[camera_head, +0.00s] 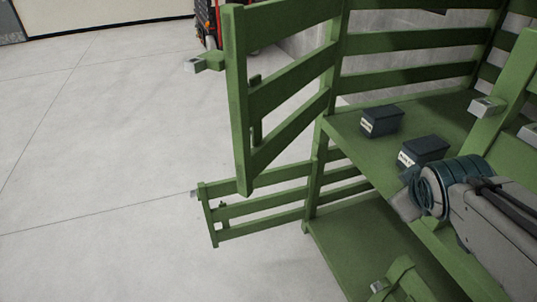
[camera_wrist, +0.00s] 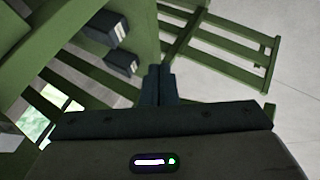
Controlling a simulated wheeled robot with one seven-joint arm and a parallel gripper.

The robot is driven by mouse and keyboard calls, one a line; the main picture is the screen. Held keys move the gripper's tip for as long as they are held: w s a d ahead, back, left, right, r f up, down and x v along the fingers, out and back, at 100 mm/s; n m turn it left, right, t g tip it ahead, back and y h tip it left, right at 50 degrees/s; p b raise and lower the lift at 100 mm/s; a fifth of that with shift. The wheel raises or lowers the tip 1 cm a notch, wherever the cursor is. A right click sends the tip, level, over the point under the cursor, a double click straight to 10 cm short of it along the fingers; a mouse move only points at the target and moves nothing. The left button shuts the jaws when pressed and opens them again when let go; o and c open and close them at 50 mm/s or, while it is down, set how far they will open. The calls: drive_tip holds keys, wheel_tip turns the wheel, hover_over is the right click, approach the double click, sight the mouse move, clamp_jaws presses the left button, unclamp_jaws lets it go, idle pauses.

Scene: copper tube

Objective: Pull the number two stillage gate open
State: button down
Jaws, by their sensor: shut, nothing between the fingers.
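The green stillage has slatted gates. An upper gate (camera_head: 236,110) stands swung out over the floor at left in the head view, with a pale-tipped handle (camera_head: 205,62) on its outer side. A lower gate (camera_head: 258,211) also stands swung out below it. In the wrist view a swung-out slatted gate (camera_wrist: 232,72) shows at right. I cannot read any number on the gates. My gripper (camera_wrist: 158,70) is shut and empty, with its fingers together. In the head view my wrist is at right, over the stillage shelf's front, and the fingertips are hidden.
Two dark labelled boxes (camera_head: 382,121) (camera_head: 424,150) sit on the green upper shelf (camera_head: 350,125). A green part with a grey catch (camera_head: 487,107) stands at right, close to my arm. Another green gate part (camera_head: 405,278) shows at bottom. The concrete floor at left is clear.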

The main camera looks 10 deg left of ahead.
drive_tip(key=w+n+t+b, duration=0.2)
drive_tip(key=w+n+t, duration=0.1)
drive_tip(key=w+n, duration=0.35)
drive_tip(key=n+g+y+b, duration=0.7)
drive_tip(key=n+y, duration=0.8)
drive_tip(key=n, duration=2)
approach(251, 162)
drive_tip(key=shift+t, duration=0.5)
drive_tip(key=x, duration=0.2)
drive_tip(key=p+x, duration=0.1)
drive_tip(key=x, duration=0.3)
drive_tip(key=shift+s+a+f, duration=0.1)
drive_tip(key=shift+s+a, duration=0.2)
